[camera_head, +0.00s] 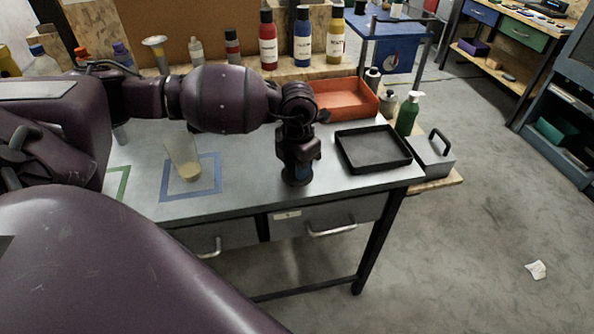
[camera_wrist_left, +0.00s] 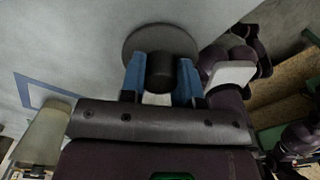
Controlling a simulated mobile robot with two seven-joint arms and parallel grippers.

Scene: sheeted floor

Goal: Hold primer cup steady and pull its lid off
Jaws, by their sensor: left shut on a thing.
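The primer cup (camera_head: 186,165) is clear with a beige layer at its bottom. It stands open on the table inside a blue square outline (camera_head: 217,177), and shows at the lower left of the left wrist view (camera_wrist_left: 40,138). My left gripper (camera_head: 297,165) points down to the right of the cup, near the table's front edge. In the left wrist view its blue fingers (camera_wrist_left: 160,80) are shut on the dark knob of a round grey lid (camera_wrist_left: 135,42). The lid is apart from the cup; I cannot tell if it touches the table. My right gripper is not visible.
A black tray (camera_head: 376,167) lies right of my left gripper, with an orange bin (camera_head: 345,98) behind it. A green bottle (camera_head: 407,114) stands by the right edge. Several bottles line the back shelf. My left arm crosses above the cup.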

